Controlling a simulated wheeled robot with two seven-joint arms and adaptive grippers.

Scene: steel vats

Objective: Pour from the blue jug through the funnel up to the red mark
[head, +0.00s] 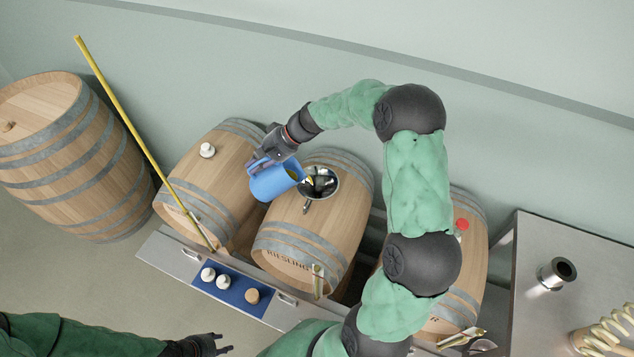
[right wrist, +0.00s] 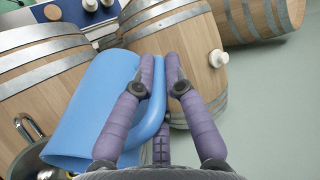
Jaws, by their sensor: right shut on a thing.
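The blue jug (head: 272,184) is tilted, with its mouth at the left rim of the steel funnel (head: 331,183). My right gripper (head: 266,158) is shut on the jug's handle. In the right wrist view the purple fingers (right wrist: 160,72) close around the handle of the jug (right wrist: 95,110), and the funnel shows at lower left. The funnel sits on top of the barrel marked RIESLING (head: 285,240). A yellowish patch shows in the funnel; I cannot tell if liquid is flowing. A small upright gauge (head: 318,282) is on the barrel's front; no red mark can be made out. My left gripper (head: 222,344) is open and empty.
Barrels stand left (head: 205,180) and right (head: 470,255); the right one has a red bung (head: 462,225). A yellow pole (head: 140,135) leans at left. A blue mat (head: 232,287) holds several bungs. A steel table (head: 540,310) is at right. Floor at lower left is clear.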

